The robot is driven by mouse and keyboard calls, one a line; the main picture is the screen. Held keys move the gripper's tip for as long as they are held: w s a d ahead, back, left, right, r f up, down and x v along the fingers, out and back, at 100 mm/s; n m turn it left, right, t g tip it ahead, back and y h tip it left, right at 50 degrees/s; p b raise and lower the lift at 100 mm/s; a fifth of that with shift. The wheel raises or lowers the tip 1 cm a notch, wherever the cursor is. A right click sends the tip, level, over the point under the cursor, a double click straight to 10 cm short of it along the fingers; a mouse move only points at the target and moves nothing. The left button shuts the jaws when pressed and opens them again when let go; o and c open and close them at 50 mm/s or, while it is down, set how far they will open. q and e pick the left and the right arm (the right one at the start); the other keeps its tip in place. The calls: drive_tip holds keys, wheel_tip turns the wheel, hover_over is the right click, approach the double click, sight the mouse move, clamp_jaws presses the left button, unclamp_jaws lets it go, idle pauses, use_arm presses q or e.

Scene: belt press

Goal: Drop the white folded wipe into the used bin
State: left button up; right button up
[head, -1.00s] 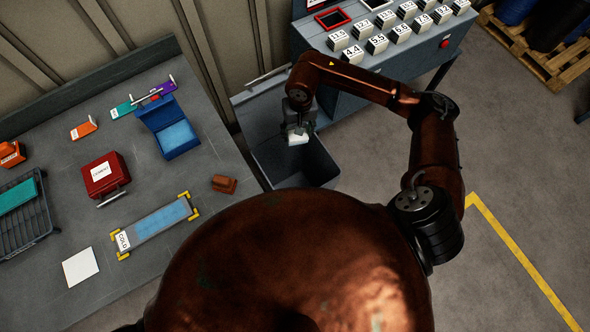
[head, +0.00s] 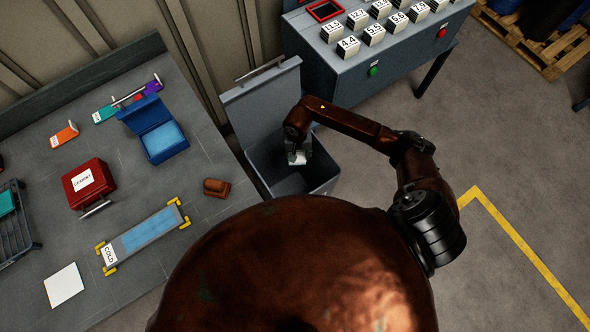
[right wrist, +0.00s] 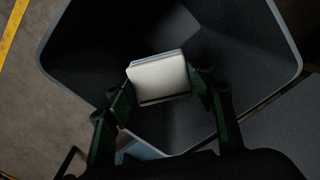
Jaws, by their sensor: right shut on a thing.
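The white folded wipe (head: 297,158) is in my right gripper (head: 296,156), over the open mouth of the grey bin (head: 262,172). In the right wrist view the wipe (right wrist: 160,77) sits between the two fingertips of my right gripper (right wrist: 162,84), which is shut on it. The dark inside of the bin (right wrist: 240,55) surrounds the wipe there, and its rim runs around most of the picture. The bin's lid (head: 265,100) stands raised at the back. I cannot read a label on the bin. My left gripper is not in view.
Left of the bin is a bench (head: 215,155) with a blue open case (head: 163,140), a red cement box (head: 88,183), a brown block (head: 216,187) and a strip marked COLD (head: 145,232). A grey cabinet (head: 370,80) with numbered blocks stands behind on the right. Open floor (head: 510,130) lies right.

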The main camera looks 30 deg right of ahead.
drive_tip(key=shift+f+b, duration=0.3)
drive_tip(key=shift+f, duration=0.6)
drive_tip(key=o, duration=1.2)
wheel_tip(320, 180, up, 12)
drive_tip(key=shift+s, duration=0.1)
